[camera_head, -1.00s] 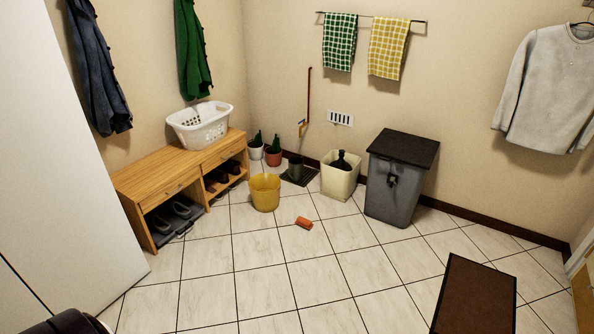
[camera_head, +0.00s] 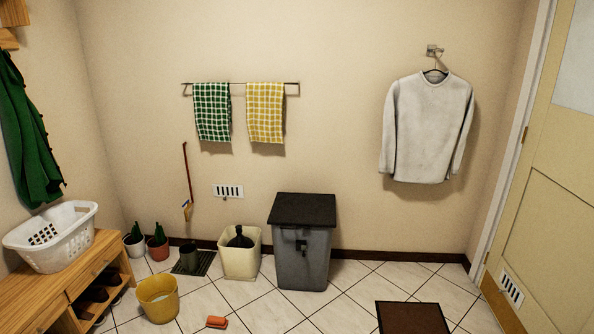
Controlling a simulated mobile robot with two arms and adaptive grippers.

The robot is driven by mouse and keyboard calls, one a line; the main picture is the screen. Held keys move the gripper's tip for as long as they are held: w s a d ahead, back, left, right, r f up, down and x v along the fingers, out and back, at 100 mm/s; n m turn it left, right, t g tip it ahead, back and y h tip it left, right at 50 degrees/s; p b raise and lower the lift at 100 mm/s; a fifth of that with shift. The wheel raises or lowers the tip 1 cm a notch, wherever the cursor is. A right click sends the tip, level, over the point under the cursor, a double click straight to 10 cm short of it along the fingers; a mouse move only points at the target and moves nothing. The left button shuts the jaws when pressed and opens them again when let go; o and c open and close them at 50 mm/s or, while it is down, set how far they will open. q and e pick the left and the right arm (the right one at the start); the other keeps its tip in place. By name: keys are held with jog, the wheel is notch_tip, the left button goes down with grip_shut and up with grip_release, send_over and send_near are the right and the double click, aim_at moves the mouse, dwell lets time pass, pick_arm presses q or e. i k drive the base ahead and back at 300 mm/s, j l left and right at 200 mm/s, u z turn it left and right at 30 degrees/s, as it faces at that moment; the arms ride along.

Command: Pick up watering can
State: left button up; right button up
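I cannot clearly make out a watering can. A dark, narrow-necked object (camera_head: 240,238) stands in the cream square bin (camera_head: 240,265) by the back wall; its lower part is hidden by the bin, and I cannot tell what it is. A dark green, pot-like vessel (camera_head: 188,256) stands on a dark grated mat (camera_head: 207,262) just left of that bin; it is too small to identify. Neither of my grippers is in view.
A yellow bucket (camera_head: 158,299) and an orange block (camera_head: 217,322) are on the tiled floor. A grey lidded bin (camera_head: 302,260), two potted cacti and a wooden bench (camera_head: 60,283) with a white basket (camera_head: 50,238) stand around. A brown doormat (camera_head: 412,317) lies right.

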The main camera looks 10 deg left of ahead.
aim_at(189, 256)
jog(key=i+j, duration=0.25)
jog(key=i+j+z, duration=0.1)
jog(key=j, duration=0.4)
jog(key=i+j, duration=0.55)
jog(key=j, duration=0.2)
jog(key=i+j+z, duration=0.1)
jog(key=i+j, duration=0.15)
jog(key=j, duration=0.15)
jog(key=i+j, duration=0.2)
jog(key=j, duration=0.2)
jog(key=i+j, duration=0.2)
jog(key=j, duration=0.2)
jog(key=i+j+z, duration=0.1)
jog(key=j, duration=0.3)
jog(key=i, duration=0.1)
